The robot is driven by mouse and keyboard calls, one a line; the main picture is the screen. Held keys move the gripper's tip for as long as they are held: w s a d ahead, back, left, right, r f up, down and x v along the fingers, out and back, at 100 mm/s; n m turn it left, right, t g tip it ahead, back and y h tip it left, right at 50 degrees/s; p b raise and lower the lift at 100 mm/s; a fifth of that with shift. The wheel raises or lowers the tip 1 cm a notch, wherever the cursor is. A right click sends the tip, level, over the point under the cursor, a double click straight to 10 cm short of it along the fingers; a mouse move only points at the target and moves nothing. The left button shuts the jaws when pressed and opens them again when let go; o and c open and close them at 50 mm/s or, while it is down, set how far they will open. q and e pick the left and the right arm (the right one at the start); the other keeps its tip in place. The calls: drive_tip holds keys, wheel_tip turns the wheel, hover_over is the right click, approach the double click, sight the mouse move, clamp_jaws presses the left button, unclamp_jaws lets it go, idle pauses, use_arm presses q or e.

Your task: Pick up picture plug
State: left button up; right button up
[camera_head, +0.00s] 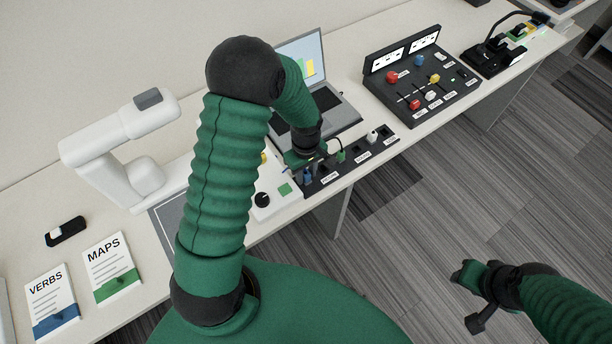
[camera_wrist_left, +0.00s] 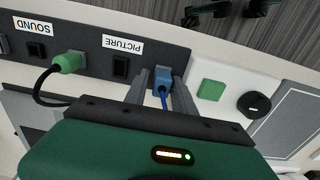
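In the left wrist view a blue plug (camera_wrist_left: 162,82) with a blue cable sits at a black strip (camera_wrist_left: 190,52), beside the upside-down PICTURE label (camera_wrist_left: 123,44). The fingers of my left gripper (camera_wrist_left: 161,88) stand on either side of this plug, with what look like narrow gaps. Whether they touch it is hard to tell. In the head view my left gripper (camera_head: 306,162) is low at the strip's near-left end, and the blue plug (camera_head: 307,175) shows just below it. My right gripper (camera_head: 470,297) is open and empty over the floor at lower right.
A green plug (camera_wrist_left: 68,62) with a black cable is near the SOUND label (camera_wrist_left: 33,26). A white plug (camera_head: 372,136) is farther along the strip. An open laptop (camera_head: 340,112) stands behind; a control panel (camera_head: 420,85) is to the right. A white device (camera_head: 125,145) stands left.

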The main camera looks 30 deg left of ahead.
use_arm(q)
drive_tip(key=shift+s+d+r, duration=0.1)
drive_tip(key=shift+r, duration=0.05)
drive_tip(key=shift+c, duration=0.3)
clamp_jaws()
drive_tip(key=shift+r, duration=0.45)
drive_tip(key=r, duration=0.1)
drive_tip(key=s+r, duration=0.1)
drive_tip(key=shift+r, duration=0.35)
drive_tip(key=s, duration=0.4)
drive_tip(key=s+d, duration=0.1)
drive_tip(key=s, duration=0.3)
drive_tip(key=s+r, duration=0.1)
drive_tip(key=s, duration=0.3)
drive_tip(key=shift+d+b, duration=0.3)
drive_tip(key=shift+s+d+r+b, duration=0.2)
drive_tip(key=shift+s+r+b, duration=1.25)
drive_tip(key=shift+r+b, duration=0.4)
